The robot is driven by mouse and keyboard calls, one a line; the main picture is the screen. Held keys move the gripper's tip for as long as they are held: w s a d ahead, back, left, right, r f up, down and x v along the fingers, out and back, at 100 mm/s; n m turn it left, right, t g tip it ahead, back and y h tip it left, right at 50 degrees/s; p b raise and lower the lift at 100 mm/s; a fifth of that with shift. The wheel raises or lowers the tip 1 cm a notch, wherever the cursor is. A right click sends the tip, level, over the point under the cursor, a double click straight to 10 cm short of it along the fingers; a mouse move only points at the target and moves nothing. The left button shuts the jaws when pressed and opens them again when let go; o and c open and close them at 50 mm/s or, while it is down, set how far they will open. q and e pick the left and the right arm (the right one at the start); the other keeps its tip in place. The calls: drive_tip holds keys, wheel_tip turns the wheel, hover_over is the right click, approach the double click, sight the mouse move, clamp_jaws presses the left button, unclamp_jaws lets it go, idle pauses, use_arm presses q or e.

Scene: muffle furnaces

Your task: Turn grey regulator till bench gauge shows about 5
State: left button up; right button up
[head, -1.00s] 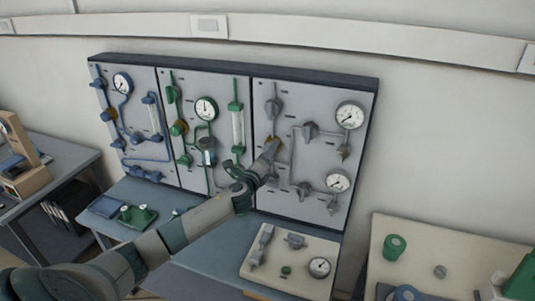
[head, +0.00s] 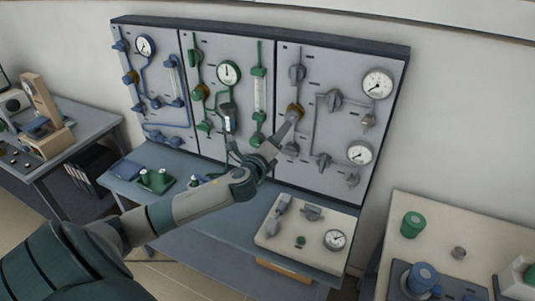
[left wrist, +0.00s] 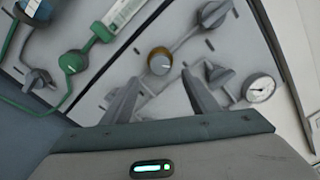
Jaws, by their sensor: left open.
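The grey panel (head: 335,70) is the right-hand one of three on the wall board. Its brass-collared knob (head: 295,109), which looks like the grey regulator, is also in the left wrist view (left wrist: 160,61), with a pale cap. My left gripper (head: 289,121) is in front of this knob. In the left wrist view its open fingers (left wrist: 162,82) point towards the knob, which shows just beyond the gap between the tips; contact cannot be told. The bench gauge (head: 335,240) is on the pale bench board; its reading is too small to tell. My right gripper is out of view.
Grey valve handles (head: 332,100) and two dial gauges (head: 377,83) (head: 360,153) are close on the grey panel. The green panel (head: 243,50) adjoins it on the left. The pale bench board (head: 275,243) lies below. A side table (head: 450,215) stands at the right.

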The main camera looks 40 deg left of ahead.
use_arm(q)
drive_tip(key=b+v, duration=0.2)
drive_tip(key=v, duration=0.6)
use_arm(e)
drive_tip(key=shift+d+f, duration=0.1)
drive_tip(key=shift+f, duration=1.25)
use_arm(q)
drive_tip(key=shift+a, duration=0.1)
idle(0.4)
